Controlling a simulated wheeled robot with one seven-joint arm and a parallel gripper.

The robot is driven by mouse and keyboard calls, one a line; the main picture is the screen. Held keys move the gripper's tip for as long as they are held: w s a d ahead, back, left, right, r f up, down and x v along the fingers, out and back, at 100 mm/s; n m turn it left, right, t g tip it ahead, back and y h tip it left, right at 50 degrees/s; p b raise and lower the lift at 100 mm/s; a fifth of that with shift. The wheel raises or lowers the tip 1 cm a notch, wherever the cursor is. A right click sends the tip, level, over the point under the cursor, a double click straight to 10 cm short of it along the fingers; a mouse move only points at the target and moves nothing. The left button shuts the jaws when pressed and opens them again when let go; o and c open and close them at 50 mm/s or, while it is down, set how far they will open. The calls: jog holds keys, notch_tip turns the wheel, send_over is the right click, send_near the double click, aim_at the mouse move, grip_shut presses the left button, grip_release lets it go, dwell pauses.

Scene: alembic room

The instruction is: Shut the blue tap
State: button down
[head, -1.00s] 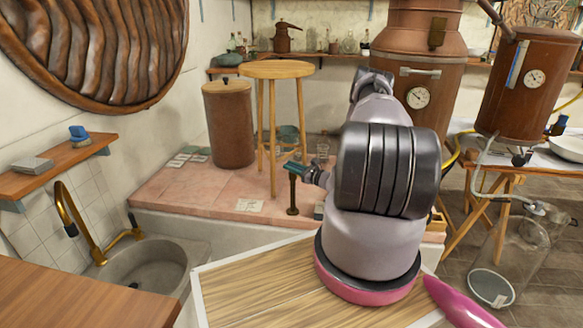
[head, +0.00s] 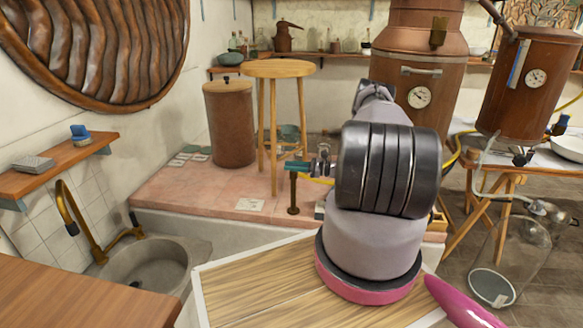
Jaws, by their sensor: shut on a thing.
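The blue tap (head: 293,191) is a short dark brass post standing on the pink tiled ledge. Its teal-blue lever handle (head: 298,167) lies across the top and runs right, nearly level. My gripper (head: 321,166) is at the handle's right end and is shut on it. Only a small grey part of the gripper shows. My own arm hides the rest, and the exact grip is too small to make out.
A wooden stool (head: 278,70) and a brown lidded barrel (head: 229,123) stand behind the tap. A large copper still (head: 414,75) is beyond my arm. A stone sink (head: 149,268) is at the lower left. The pink ledge (head: 185,198) left of the tap is mostly clear.

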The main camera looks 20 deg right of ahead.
dwell(0.3)
jog(key=c, duration=0.8)
grip_release()
jog(key=shift+o, duration=0.2)
jog(key=v, duration=0.7)
jog(key=shift+s+d+f, duration=0.1)
jog(key=shift+d, duration=0.05)
